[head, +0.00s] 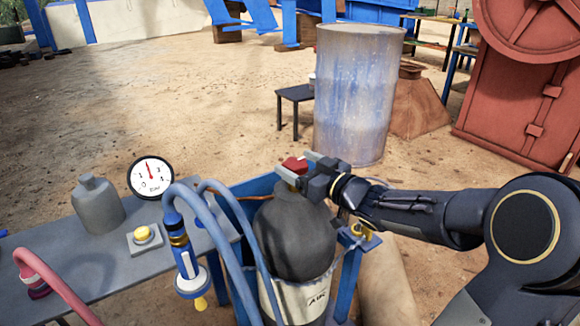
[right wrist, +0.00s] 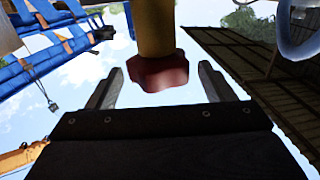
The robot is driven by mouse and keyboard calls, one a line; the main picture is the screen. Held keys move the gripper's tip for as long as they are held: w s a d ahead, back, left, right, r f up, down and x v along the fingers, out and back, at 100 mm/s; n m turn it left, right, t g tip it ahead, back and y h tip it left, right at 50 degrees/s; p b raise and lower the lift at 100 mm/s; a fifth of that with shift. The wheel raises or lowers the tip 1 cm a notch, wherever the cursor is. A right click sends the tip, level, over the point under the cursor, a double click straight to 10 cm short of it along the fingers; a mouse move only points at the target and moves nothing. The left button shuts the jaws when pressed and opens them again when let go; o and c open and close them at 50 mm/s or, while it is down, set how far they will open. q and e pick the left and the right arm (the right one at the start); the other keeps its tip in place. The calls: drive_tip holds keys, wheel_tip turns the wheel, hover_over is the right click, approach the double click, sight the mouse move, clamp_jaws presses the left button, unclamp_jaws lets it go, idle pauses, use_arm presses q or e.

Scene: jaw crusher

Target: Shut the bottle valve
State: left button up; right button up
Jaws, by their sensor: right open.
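A dark grey gas bottle (head: 292,240) stands upright in a blue stand, with a pale sleeve marked "AIR" around its lower part. Its red valve knob (head: 294,165) sits on top. My right gripper (head: 297,164) reaches in from the right at knob height, with one finger on each side of the knob. In the right wrist view, the red knob (right wrist: 160,73) on its yellow stem lies between the two spread fingers of the right gripper (right wrist: 160,80). Gaps show on both sides of the knob. My left gripper is not in view.
A grey bench (head: 80,240) at the left carries a round gauge (head: 151,178), a small grey bottle (head: 98,205) and a yellow button (head: 144,234). Blue hoses (head: 220,245) pass close left of the gas bottle. A worn drum (head: 355,95) stands behind.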

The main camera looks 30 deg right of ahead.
sight(287, 158)
drive_tip(key=shift+b+x, duration=0.3)
drive_tip(key=shift+x, duration=1.3)
drive_tip(key=shift+c, duration=0.3)
drive_tip(key=c, duration=0.9)
drive_tip(key=shift+f+h, duration=0.1)
drive_tip(key=shift+h, duration=0.2)
